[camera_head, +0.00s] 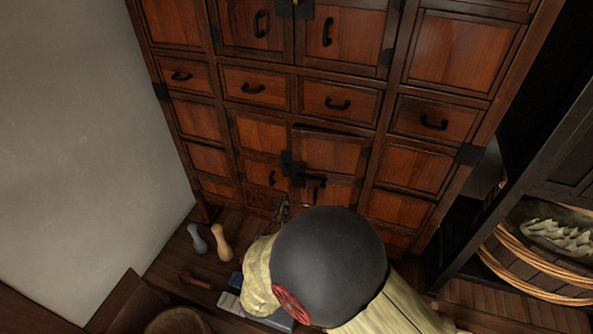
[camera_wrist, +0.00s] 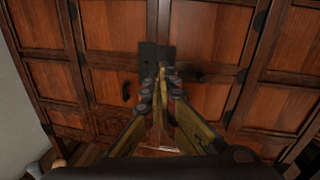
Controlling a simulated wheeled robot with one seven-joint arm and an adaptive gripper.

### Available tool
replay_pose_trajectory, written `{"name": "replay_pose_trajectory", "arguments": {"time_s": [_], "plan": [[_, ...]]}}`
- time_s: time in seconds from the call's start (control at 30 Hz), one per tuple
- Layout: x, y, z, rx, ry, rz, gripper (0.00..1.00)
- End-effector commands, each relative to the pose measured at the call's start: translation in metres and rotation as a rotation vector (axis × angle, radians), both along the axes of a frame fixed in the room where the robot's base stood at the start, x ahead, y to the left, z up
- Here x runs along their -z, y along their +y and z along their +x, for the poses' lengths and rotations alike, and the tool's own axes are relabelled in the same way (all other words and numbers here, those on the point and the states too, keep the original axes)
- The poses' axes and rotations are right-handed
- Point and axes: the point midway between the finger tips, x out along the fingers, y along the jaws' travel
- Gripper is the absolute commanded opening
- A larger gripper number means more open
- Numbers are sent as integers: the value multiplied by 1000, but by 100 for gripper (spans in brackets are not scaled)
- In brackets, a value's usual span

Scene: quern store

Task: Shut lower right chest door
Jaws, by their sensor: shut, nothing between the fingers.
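The wooden chest (camera_head: 345,60) has two lower doors. The lower right door (camera_head: 330,155) shows a dark gap along its top edge and appears slightly ajar. Its dark handle (camera_head: 316,182) is near the middle seam; the door also fills the right of centre in the wrist view (camera_wrist: 213,40). The lower left door (camera_head: 260,135) looks flush. My gripper (camera_wrist: 161,76) is shut and empty, its fingertips together in front of the dark metal plate at the seam. I cannot tell whether they touch it. In the head view my arm hides the door's lower part.
Two small rounded pegs (camera_head: 221,242) and a brown tool (camera_head: 195,281) are on the floor at left, beside a grey wall (camera_head: 80,120). A dark shelf with a rope-bound tub (camera_head: 535,262) stands at right. Drawers (camera_head: 340,102) with handles sit above the doors.

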Motion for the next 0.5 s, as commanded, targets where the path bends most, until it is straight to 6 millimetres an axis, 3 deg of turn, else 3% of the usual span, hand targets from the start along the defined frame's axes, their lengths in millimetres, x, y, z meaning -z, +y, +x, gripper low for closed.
{"name": "replay_pose_trajectory", "arguments": {"time_s": [0.27, 0.5], "plan": [[1, -3, 10, 5, -16, 99, 0], [3, -12, 50, 7, -16, 96, 0]]}}
